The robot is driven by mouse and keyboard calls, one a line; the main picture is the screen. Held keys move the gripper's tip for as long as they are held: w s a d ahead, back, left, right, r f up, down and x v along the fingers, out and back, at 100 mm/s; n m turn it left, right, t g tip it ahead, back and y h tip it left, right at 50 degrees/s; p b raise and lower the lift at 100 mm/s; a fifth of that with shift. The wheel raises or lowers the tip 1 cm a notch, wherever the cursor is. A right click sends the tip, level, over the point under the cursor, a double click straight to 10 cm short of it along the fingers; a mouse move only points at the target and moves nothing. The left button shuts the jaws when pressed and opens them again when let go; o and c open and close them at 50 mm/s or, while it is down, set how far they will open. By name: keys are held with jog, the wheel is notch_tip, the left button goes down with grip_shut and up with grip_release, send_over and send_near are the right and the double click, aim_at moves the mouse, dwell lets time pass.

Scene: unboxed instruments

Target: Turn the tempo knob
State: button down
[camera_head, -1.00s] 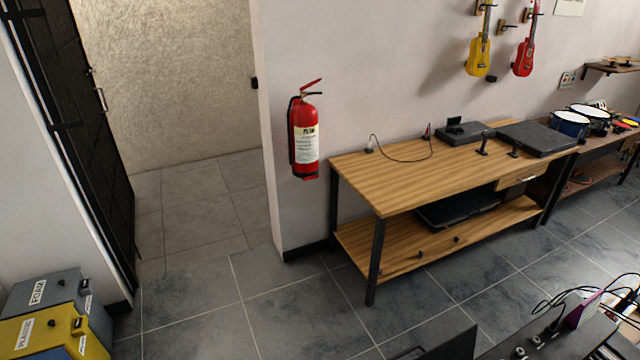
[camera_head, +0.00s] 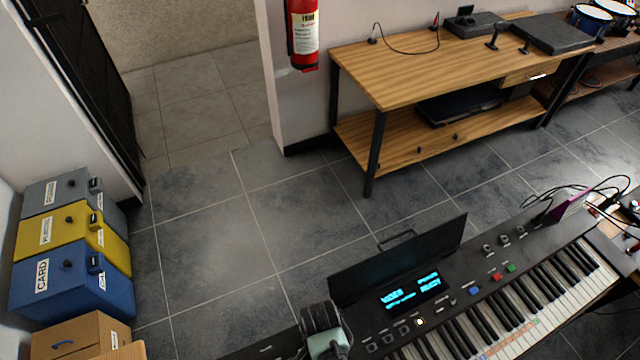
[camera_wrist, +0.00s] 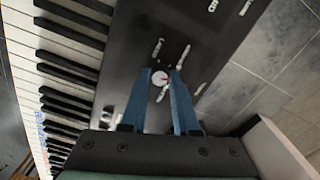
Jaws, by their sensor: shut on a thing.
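A small round pale knob (camera_wrist: 159,77) with a red mark sits on the dark control panel of the keyboard instrument in the wrist view. My gripper (camera_wrist: 162,74) has its two blue fingers on either side of this knob, closed on it. No readable label shows whether it is the tempo knob. The keyboard (camera_head: 500,312) lies at the lower right of the head view, with a lit blue display (camera_head: 410,290) on its panel. My fingers cannot be made out in the head view.
A dark upright panel (camera_head: 395,258) stands behind the display. Several small knobs (camera_head: 505,239) and coloured buttons (camera_head: 495,276) are on the keyboard's right part, with cables behind. A wooden workbench (camera_head: 440,70) stands behind. Stacked bins (camera_head: 70,285) are at left; the floor between is clear.

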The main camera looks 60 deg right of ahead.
jog(key=n+p, duration=0.1)
jog(key=n, duration=0.3)
jog(key=shift+n, duration=2.1)
jog(key=c, duration=0.7)
grip_release()
jog(key=shift+o, duration=0.2)
notch_tip(320, 180, up, 13)
